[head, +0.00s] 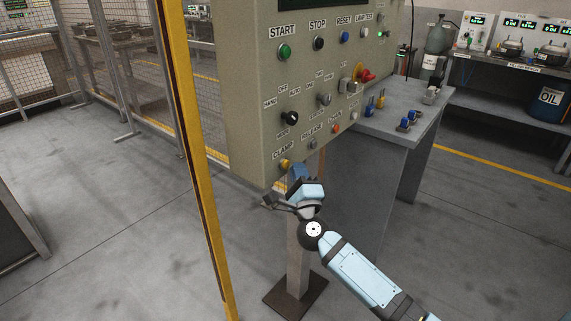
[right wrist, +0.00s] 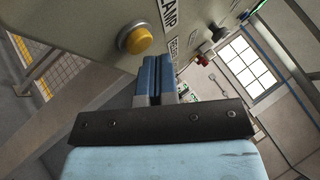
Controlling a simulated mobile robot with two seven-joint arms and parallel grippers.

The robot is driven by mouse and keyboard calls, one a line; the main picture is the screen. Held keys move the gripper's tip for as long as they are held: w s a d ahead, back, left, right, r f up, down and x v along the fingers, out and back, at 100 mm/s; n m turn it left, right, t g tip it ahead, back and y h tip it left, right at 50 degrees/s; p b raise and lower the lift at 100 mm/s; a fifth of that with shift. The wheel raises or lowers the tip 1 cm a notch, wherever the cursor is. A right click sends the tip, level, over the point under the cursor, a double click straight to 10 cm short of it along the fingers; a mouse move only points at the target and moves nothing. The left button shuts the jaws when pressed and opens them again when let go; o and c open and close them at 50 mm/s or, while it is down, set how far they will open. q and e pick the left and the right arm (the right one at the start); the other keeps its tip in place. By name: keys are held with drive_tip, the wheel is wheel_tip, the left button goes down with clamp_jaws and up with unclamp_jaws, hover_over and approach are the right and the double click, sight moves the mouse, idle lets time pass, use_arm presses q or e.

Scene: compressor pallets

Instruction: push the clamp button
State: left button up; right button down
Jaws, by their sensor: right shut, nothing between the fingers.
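The clamp button (head: 285,164) is a yellow round button at the lower left of the beige control panel (head: 243,95), under the CLAMP label. In the right wrist view the yellow button (right wrist: 135,40) stands out from the panel face, left of my fingertips. My right gripper (head: 297,172) is shut and empty, just below and right of the button in the head view. In the right wrist view its blue fingers (right wrist: 152,68) lie together beside the button; I cannot tell whether the tips touch the panel. My left gripper is not in view.
Other controls sit close by: a black mode knob (head: 290,118), a grey release button (head: 313,144) and an orange button (head: 336,128). A yellow post (head: 195,150) stands left of the panel. A grey table (head: 385,135) stands behind it to the right.

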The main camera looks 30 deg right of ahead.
drive_tip(key=shift+w+a, duration=0.15)
drive_tip(key=shift+w, duration=0.25)
idle(0.3)
drive_tip(key=shift+s+d+p, duration=0.35)
drive_tip(key=shift+s, duration=0.55)
drive_tip(key=s+d+p, duration=0.1)
drive_tip(key=s+d, duration=0.1)
drive_tip(key=s, duration=0.3)
drive_tip(key=shift+s+d, duration=0.15)
drive_tip(key=shift+s, duration=0.15)
idle(0.7)
